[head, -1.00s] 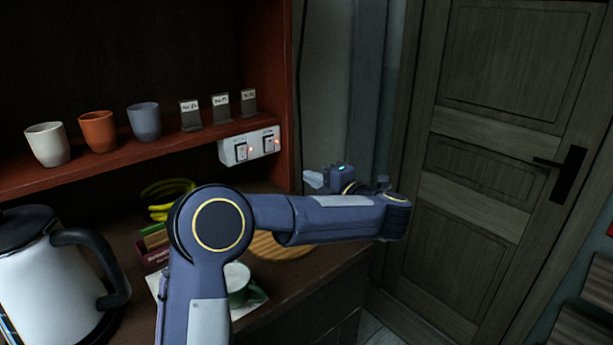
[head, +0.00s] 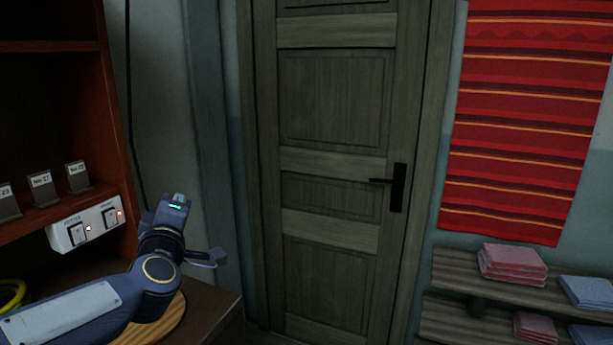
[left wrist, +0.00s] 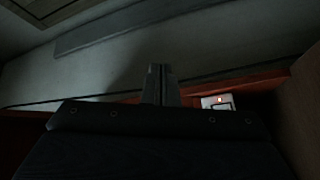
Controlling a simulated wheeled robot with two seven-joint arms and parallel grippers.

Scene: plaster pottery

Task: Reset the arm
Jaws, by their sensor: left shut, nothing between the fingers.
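My left arm comes in from the lower left in the head view. Its gripper (head: 212,258) is beside the wooden shelf unit, above the right end of the counter. In the left wrist view the two fingers of the left gripper (left wrist: 159,70) are pressed together with nothing between them. My right gripper is in neither view.
A round wooden board (head: 165,325) lies on the counter under the arm. A closed door (head: 330,190) stands ahead. Shelves with folded towels (head: 512,262) are at the right.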

